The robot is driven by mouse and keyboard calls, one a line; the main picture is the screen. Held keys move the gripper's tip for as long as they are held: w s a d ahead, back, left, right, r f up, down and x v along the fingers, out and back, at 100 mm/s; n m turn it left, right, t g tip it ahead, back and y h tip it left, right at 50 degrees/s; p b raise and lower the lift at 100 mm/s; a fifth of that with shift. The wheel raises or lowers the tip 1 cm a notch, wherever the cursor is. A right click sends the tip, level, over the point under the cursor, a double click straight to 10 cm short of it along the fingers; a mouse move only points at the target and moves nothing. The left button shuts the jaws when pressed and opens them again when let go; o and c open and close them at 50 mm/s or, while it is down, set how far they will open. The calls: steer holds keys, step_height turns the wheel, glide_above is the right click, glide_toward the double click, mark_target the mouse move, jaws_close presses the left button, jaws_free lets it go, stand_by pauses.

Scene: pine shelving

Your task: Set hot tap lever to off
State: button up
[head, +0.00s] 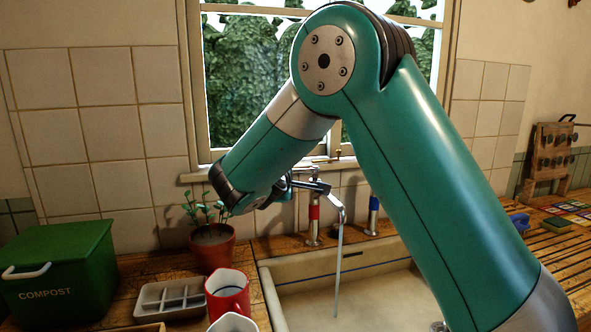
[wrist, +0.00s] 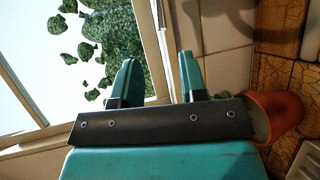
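The tap with a red band, the hot one (head: 314,212), stands behind the sink, and a thin stream of water (head: 338,265) falls from its spout into the basin. The tap with a blue band (head: 373,208) stands to its right. My gripper (head: 290,186) is at the left of the hot tap's top, partly hidden by my arm. The lever cannot be told apart from the gripper and spout there. In the wrist view my gripper (wrist: 157,65) has its two teal fingers apart, with only window frame and wall seen between them. No tap shows in that view.
A plant in a terracotta pot (head: 213,252) stands left of the tap, close below my wrist. A red mug (head: 228,294), a grey tray (head: 170,299) and a green compost bin (head: 60,270) are at the left. The sink (head: 290,290) is in front.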

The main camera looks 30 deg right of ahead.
mark_target(295, 172)
steer(key=p+x, duration=0.4)
steer(key=x, duration=1)
steer(key=shift+c, duration=0.4)
steer(key=shift+a, duration=0.1)
jaws_close()
